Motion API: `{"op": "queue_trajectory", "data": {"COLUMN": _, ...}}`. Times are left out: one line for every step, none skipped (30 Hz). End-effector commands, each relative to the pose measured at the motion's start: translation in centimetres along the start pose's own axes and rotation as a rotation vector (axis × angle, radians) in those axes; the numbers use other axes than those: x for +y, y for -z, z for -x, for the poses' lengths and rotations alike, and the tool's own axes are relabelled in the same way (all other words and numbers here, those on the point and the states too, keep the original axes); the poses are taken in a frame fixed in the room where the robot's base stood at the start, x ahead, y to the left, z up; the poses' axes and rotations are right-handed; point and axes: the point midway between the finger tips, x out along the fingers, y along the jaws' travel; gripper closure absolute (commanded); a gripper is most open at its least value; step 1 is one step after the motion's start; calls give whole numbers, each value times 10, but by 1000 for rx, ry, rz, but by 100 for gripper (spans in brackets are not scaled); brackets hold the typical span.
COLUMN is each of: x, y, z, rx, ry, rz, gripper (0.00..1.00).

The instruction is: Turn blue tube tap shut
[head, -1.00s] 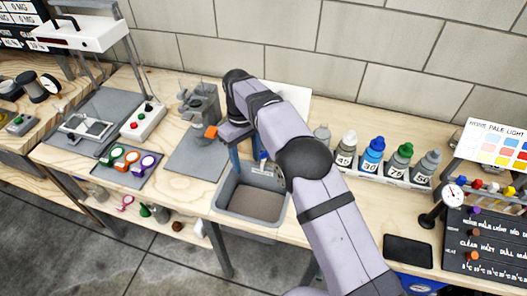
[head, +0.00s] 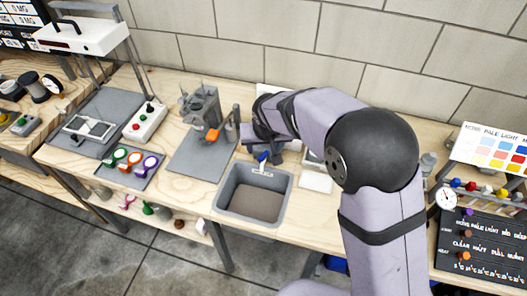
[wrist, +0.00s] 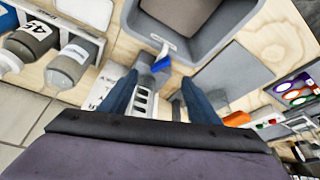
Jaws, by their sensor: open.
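The blue tap handle (wrist: 161,64) shows in the wrist view, beside a pale spout at the rim of the grey sink. It also shows as a small blue piece at the sink's back edge in the head view (head: 263,157). My gripper (wrist: 158,85) is open, with its two blue-grey fingers apart and nothing between them that I can see touching. The tap handle lies just beyond the fingertips, roughly between them in the picture. In the head view my gripper is beside the tap at the sink's back, partly hidden by my arm.
The grey sink (head: 222,200) is set in the wooden bench. A grey stand with an orange part (head: 212,134) stands to its left, near a tray of coloured rings (head: 128,178). In the wrist view, numbered bottles (wrist: 33,42) stand at the left.

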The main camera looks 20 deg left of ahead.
Motion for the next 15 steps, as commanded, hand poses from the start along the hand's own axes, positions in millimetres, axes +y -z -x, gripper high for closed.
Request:
{"op": "queue_trajectory", "data": {"x": 0, "y": 0, "z": 0, "rx": 1, "ry": 1, "rz": 0, "gripper": 44}}
{"op": "queue_trajectory", "data": {"x": 0, "y": 0, "z": 0, "rx": 1, "ry": 1, "rz": -1, "gripper": 44}}
{"op": "queue_trajectory", "data": {"x": 0, "y": 0, "z": -1, "rx": 1, "ry": 1, "rz": 0, "gripper": 44}}
{"op": "queue_trajectory", "data": {"x": 0, "y": 0, "z": -2, "rx": 1, "ry": 0, "rz": 0, "gripper": 44}}
{"op": "queue_trajectory", "data": {"x": 0, "y": 0, "z": -3, "rx": 0, "ry": 0, "rz": 0, "gripper": 44}}
{"op": "queue_trajectory", "data": {"x": 0, "y": 0, "z": -5, "rx": 0, "ry": 0, "rz": 0, "gripper": 44}}
{"op": "queue_trajectory", "data": {"x": 0, "y": 0, "z": -7, "rx": 0, "ry": 0, "rz": 0, "gripper": 44}}
{"op": "queue_trajectory", "data": {"x": 0, "y": 0, "z": -9, "rx": -1, "ry": 0, "rz": 0, "gripper": 44}}
{"op": "queue_trajectory", "data": {"x": 0, "y": 0, "z": -12, "rx": -1, "ry": 0, "rz": 0, "gripper": 44}}
{"op": "queue_trajectory", "data": {"x": 0, "y": 0, "z": -15, "rx": -2, "ry": 0, "rz": -1, "gripper": 44}}
{"op": "queue_trajectory", "data": {"x": 0, "y": 0, "z": -19, "rx": -2, "ry": 0, "rz": -1, "gripper": 44}}
{"op": "queue_trajectory", "data": {"x": 0, "y": 0, "z": -24, "rx": -2, "ry": 0, "rz": -1, "gripper": 44}}
{"op": "queue_trajectory", "data": {"x": 0, "y": 0, "z": -27, "rx": -3, "ry": 0, "rz": -1, "gripper": 44}}
{"op": "queue_trajectory", "data": {"x": 0, "y": 0, "z": -31, "rx": -3, "ry": -1, "rz": 0, "gripper": 44}}
{"op": "queue_trajectory", "data": {"x": 0, "y": 0, "z": -36, "rx": -3, "ry": -1, "rz": 0, "gripper": 44}}
